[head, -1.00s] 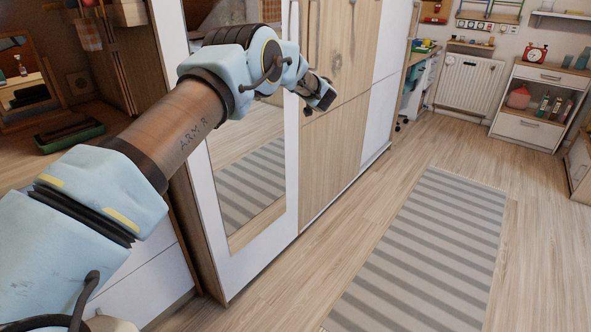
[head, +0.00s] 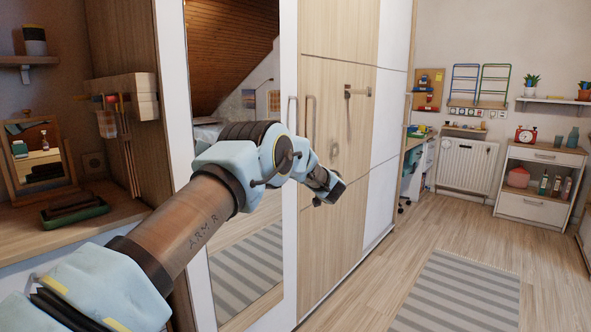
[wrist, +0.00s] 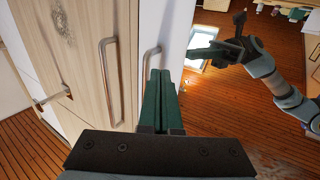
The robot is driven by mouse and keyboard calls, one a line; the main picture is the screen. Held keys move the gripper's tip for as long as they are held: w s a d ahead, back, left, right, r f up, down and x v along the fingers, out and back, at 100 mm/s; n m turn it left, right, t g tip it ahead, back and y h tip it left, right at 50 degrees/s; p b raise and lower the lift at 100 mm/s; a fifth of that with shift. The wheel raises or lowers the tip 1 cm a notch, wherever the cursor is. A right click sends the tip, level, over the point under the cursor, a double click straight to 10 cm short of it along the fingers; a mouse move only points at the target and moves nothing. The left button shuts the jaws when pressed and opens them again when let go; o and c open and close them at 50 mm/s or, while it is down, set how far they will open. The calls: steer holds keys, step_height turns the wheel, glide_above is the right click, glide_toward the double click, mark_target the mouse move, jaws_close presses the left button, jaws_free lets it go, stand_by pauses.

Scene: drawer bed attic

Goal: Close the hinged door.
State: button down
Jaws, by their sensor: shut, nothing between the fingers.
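A tall wardrobe shows in the head view, with a white-framed mirror door (head: 291,70) on the left and a light wood door (head: 338,28) beside it. Their upright bar handles stand side by side: the mirror door's handle (wrist: 149,62) and the wood door's handle (wrist: 106,82). The doors look about flush; I cannot tell which is the hinged one or how far it stands open. My gripper (head: 330,193) is below the handles, in front of the wood door. In the wrist view my gripper (wrist: 160,85) has its green fingers together and empty, close to the mirror door's handle.
Another bar handle (head: 357,92) is on the wood front farther right. A striped rug (head: 460,290) lies on clear floor to the right. A radiator (head: 466,165) and a white cabinet (head: 538,207) stand at the back. Shelves with a small mirror are at left.

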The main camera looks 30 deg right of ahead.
steer(key=s+d+b, duration=0.1)
steer(key=s+d, duration=0.1)
steer(key=s, duration=0.6)
steer(key=shift+s+d, duration=0.2)
steer(key=shift+d, duration=0.1)
